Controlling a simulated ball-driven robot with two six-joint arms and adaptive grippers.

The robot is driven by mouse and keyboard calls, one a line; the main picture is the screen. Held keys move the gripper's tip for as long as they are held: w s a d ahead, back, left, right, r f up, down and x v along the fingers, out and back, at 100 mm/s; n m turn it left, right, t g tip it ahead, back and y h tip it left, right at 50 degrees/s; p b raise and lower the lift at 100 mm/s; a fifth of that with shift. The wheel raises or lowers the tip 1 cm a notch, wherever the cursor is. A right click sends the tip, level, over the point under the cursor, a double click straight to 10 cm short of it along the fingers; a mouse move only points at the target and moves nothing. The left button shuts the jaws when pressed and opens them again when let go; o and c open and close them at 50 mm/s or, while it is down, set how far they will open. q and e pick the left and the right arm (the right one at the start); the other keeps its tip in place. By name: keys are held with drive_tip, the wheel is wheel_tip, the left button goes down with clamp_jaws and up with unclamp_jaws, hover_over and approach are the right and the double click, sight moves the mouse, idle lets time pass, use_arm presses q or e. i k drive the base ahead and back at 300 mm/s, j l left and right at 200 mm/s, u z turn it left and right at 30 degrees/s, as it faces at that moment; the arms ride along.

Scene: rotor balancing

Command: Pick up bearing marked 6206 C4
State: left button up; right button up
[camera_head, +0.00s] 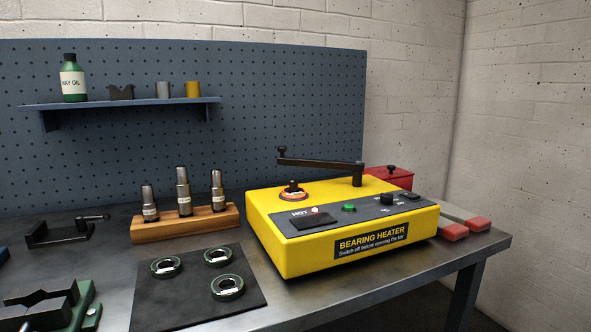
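Three ring-shaped bearings with dark green edges and small white labels lie flat and apart on a black mat (165,311). One bearing (155,267) is at the mat's left, one bearing (228,256) at the back right, and one bearing (239,286) at the front right. The label print is too small to read, so I cannot tell which is marked 6206 C4. Neither of my grippers is in view.
A yellow bearing heater (262,232) stands right of the mat, its dark bar swung above. A wooden block (170,228) holds three metal shafts behind the mat. A green and black vise (85,312) is at front left. Red-handled tools (478,223) lie at right.

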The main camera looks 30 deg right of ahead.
sight(286, 193)
drive_tip(key=z, duration=1.1)
